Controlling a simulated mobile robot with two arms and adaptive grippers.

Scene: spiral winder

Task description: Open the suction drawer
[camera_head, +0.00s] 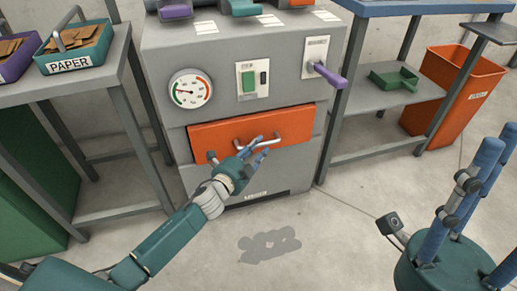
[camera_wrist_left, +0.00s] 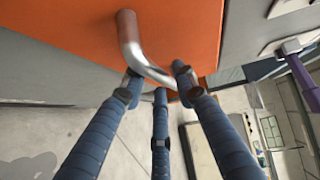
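The suction drawer has an orange front (camera_head: 219,136) in the grey machine, with a curved metal handle (camera_head: 291,139). From the head view I cannot tell whether it stands slightly out. My left gripper (camera_head: 268,146) is at the handle, its blue fingers spread. In the left wrist view the fingertips (camera_wrist_left: 158,85) lie on both sides of the handle's lower bend (camera_wrist_left: 130,36), close to the metal; firm contact cannot be told. The orange front (camera_wrist_left: 185,25) fills the top of that view. My right gripper (camera_head: 495,165) is at the right edge, fingers apart, empty, away from the machine.
The machine carries a gauge (camera_head: 190,90), a green switch (camera_head: 249,82) and a purple lever (camera_head: 328,74). A side table with a paper tray (camera_head: 72,65) stands left. A shelf with a green tray (camera_head: 394,79) and an orange bin (camera_head: 461,75) stand right. The floor ahead is clear.

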